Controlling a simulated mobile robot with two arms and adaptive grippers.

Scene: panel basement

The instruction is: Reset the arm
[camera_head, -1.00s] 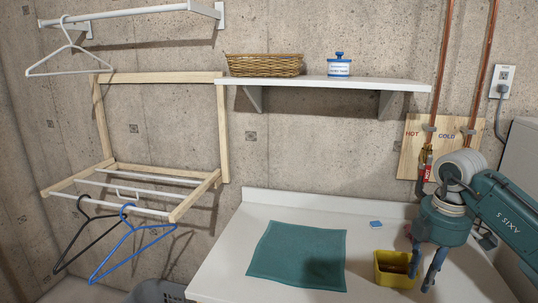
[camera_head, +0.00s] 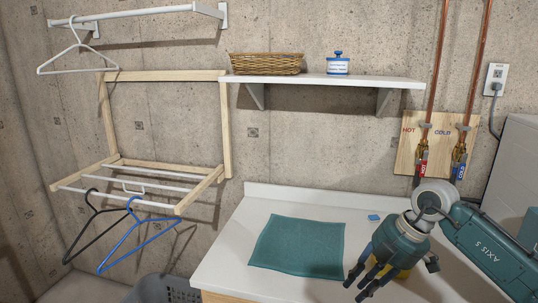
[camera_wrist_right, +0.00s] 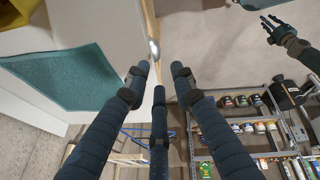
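My right gripper (camera_head: 362,283) is over the right part of the white counter in the head view, its dark fingers pointing down and left. In the right wrist view its three fingers (camera_wrist_right: 159,78) are spread with nothing between them. My left gripper is outside the head view. What looks like it (camera_wrist_right: 268,28) shows at the top right of the right wrist view, with its fingers apart and empty.
A teal cloth (camera_head: 298,246) lies on the white counter (camera_head: 225,262). A yellow container (camera_head: 404,273) is mostly hidden behind my right gripper. A blue item (camera_head: 374,217) lies behind it. Hangers (camera_head: 135,240) hang from the wooden rack (camera_head: 200,190) at left. A shelf (camera_head: 300,80) is above.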

